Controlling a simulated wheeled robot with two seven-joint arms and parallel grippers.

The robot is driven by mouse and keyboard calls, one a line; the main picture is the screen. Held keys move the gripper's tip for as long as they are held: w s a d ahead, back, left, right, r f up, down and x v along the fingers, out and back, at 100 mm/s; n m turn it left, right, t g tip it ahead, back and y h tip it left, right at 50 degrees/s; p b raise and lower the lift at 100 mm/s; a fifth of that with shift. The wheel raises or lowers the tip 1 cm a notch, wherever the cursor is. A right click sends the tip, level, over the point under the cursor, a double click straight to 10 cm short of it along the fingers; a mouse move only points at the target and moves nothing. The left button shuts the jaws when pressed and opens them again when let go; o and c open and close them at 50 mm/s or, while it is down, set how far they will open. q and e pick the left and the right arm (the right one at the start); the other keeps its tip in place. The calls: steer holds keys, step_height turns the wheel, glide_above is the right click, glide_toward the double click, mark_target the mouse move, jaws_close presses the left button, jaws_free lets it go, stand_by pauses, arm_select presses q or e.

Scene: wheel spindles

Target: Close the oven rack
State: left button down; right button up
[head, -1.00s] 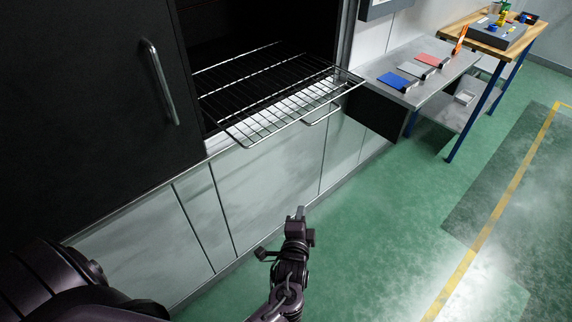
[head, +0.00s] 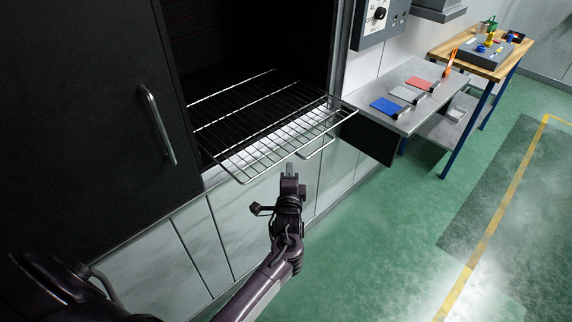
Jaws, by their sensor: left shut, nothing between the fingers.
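The oven rack (head: 265,128) is a wire shelf that sticks out of the dark oven opening (head: 240,50). Its back part is inside the oven, and its front edge with a wire handle (head: 318,147) hangs out over the white cabinet fronts. My left gripper (head: 289,168) is shut and empty. In the picture it is just below the rack's front edge; I cannot tell whether it touches the rack. My right gripper is not in view.
A black oven door (head: 100,110) with a metal handle (head: 157,125) stands at the left. A control box (head: 378,20) is on the wall. A metal table (head: 415,95) with coloured plates stands right of the rack, with a wooden-topped bench (head: 470,70) beyond. The green floor is clear at right.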

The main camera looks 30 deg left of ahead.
mark_target(241, 133)
arm_select(q)
steer(key=shift+w+a+r, duration=0.15)
steer(key=shift+a, duration=0.55)
steer(key=shift+w+a, duration=0.1)
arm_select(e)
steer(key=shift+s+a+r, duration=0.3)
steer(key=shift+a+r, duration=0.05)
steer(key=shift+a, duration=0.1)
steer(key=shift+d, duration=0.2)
